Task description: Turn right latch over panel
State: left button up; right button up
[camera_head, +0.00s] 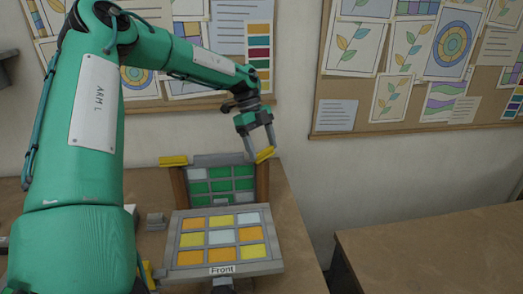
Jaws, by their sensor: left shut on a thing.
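My left gripper (260,153) is above the right end of the upright frame (262,182). Its fingers are shut on the yellow right latch (266,155), which sits at an angle at the frame's top right corner. A panel with green panes (222,186) stands in the frame. The yellow left latch (174,161) lies flat at the frame's top left corner. How far the right latch overlaps the panel is hard to tell. My right gripper does not show.
A grey-framed panel with orange, yellow and pale panes (222,240), labelled "Front", tilts in front of the green one. A small grey block (155,221) sits on the wooden table (290,240) to the left. Another table (430,250) stands at right, across a gap.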

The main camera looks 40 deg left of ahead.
pick_arm(q)
jog(key=m, duration=0.2)
jog(key=m+g+b, duration=0.1)
jog(key=shift+w+m, duration=0.2)
jog(key=shift+m, duration=0.2)
jog(key=m+g, duration=0.1)
jog(key=m, duration=0.1)
jog(key=shift+w+m+y+b, duration=0.1)
jog(key=shift+m+y+b, duration=0.25)
jog(key=shift+m+y, duration=0.05)
jog(key=shift+d+m+g, duration=0.1)
jog(key=shift+m+g, duration=0.3)
jog(key=shift+m, duration=0.2)
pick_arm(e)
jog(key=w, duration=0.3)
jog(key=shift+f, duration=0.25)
pick_arm(q)
jog(key=shift+m, duration=0.3)
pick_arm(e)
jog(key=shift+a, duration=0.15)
pick_arm(q)
jog(key=o, duration=1)
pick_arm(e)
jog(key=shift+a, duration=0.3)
